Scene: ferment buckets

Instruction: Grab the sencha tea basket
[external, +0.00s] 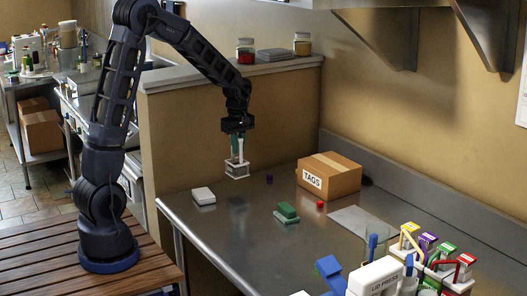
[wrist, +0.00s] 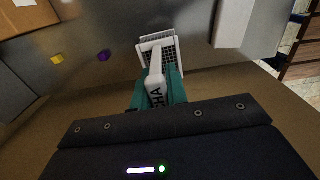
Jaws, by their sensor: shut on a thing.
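My gripper (external: 237,148) is shut on the upright white handle of the sencha tea basket (external: 237,171), a small white-framed mesh basket. The basket hangs in the air above the back left part of the steel counter. In the wrist view, the teal fingers of my gripper (wrist: 157,90) close on both sides of the handle. The letters "HA" show on the handle; the rest of the word is hidden. The sencha tea basket's dark mesh and white rim (wrist: 172,46) show beyond the fingers.
On the counter (external: 240,255) are a white block (external: 203,196), a green-topped block (external: 287,211), a TAGS box (external: 330,177), and small red (external: 320,205) and purple (external: 269,178) cubes. Several colored-handled baskets (external: 440,250) and a LID PRESS (external: 377,277) crowd the front right. A low wall (external: 200,125) stands behind.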

